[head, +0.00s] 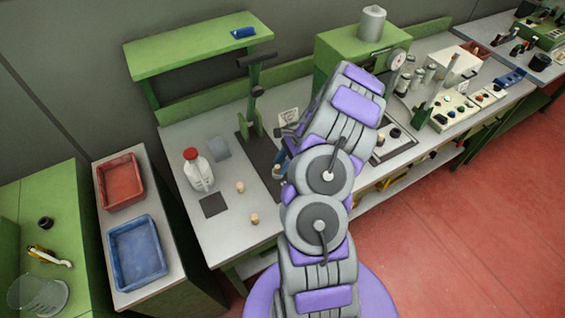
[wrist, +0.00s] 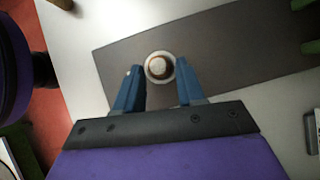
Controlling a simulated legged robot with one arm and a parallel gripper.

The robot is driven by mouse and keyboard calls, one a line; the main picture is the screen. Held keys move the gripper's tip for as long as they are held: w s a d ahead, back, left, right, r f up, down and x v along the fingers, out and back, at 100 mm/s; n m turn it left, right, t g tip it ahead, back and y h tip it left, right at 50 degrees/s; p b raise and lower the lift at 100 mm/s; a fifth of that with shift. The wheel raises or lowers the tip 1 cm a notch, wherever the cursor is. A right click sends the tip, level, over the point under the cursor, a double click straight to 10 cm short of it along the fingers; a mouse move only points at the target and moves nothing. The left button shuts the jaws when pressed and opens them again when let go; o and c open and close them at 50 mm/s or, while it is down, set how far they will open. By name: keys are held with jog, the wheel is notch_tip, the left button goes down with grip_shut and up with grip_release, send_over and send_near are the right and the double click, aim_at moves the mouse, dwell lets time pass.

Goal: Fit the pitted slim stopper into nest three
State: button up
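In the wrist view, the two blue fingers of my gripper (wrist: 159,84) are apart. A small round pale-topped piece with a brown band and a white rim (wrist: 160,67) lies between and just beyond the fingertips, over a dark mat (wrist: 230,50). I cannot tell whether the fingers touch it. In the head view, my gripper (head: 281,163) is low over the bench, with a small cork-coloured piece (head: 277,170) beside it. Two cork stoppers stand apart on the bench, one farther (head: 240,187) and one nearer (head: 254,219). I cannot make out pits or numbered nests.
A red-capped white bottle (head: 198,172), a dark square pad (head: 213,205) and a green press stand (head: 255,115) are on the bench left of my arm. A framed dark plate (head: 402,143) lies right of it. Red (head: 121,182) and blue (head: 138,254) bins stand left.

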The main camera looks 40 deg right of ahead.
jog(key=shift+o, duration=0.9)
jog(key=p+v, duration=0.2)
jog(key=v, duration=1.5)
jog(key=shift+d, duration=0.2)
jog(key=shift+w+r, duration=0.1)
